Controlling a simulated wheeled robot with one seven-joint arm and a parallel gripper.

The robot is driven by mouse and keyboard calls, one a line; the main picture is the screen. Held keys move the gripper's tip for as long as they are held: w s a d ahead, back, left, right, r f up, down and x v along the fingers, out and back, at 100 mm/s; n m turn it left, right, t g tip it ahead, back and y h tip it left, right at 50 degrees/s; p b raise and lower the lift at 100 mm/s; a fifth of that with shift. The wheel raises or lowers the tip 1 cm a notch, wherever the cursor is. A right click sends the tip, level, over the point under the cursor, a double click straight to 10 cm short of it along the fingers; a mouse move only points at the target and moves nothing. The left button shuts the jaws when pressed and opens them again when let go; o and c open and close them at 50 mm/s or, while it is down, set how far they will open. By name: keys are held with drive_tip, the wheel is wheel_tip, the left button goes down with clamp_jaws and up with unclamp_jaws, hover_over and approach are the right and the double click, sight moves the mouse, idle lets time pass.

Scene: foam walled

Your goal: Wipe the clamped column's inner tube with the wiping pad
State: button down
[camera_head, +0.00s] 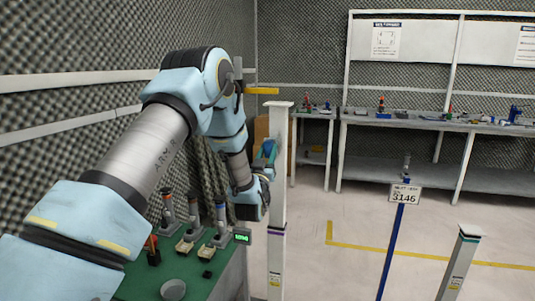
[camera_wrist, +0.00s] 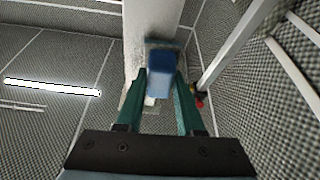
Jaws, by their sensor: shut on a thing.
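A tall pale column (camera_head: 276,255) stands right of my arm, with its slimmer inner tube (camera_head: 280,150) rising upright above a dark band to a flat cap. The tube fills the top middle of the wrist view (camera_wrist: 150,20). My gripper (camera_head: 266,150) is beside the tube's upper part. In the wrist view its green fingers (camera_wrist: 160,88) are shut on the blue wiping pad (camera_wrist: 161,72), whose dark far edge lies against or just short of the tube. I cannot tell whether they touch. The tube face beyond the pad is hidden.
A green-topped bench (camera_head: 195,268) with several small tools and a round dish (camera_head: 173,290) is below my arm. A shorter column (camera_head: 459,265) and a blue signpost (camera_head: 392,245) marked 3146 stand to the right. A grey workbench (camera_head: 430,123) lines the back; open floor lies between.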

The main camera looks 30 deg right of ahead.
drive_tip(key=shift+s+d+b, duration=0.95)
drive_tip(key=shift+s+d, duration=0.45)
drive_tip(key=shift+f+b, duration=0.1)
drive_tip(key=shift+b, duration=0.25)
drive_tip(key=shift+w+d, duration=0.1)
drive_tip(key=shift+w+a+b, duration=1)
drive_tip(key=shift+w+a, duration=0.25)
drive_tip(key=shift+a, duration=0.2)
drive_tip(key=shift+w+r, duration=0.15)
drive_tip(key=shift+r, duration=1)
drive_tip(key=shift+s+d+f+b, duration=0.1)
drive_tip(key=shift+s+d+b, duration=0.7)
drive_tip(key=shift+s+d, duration=0.6)
drive_tip(key=shift+b, duration=0.3)
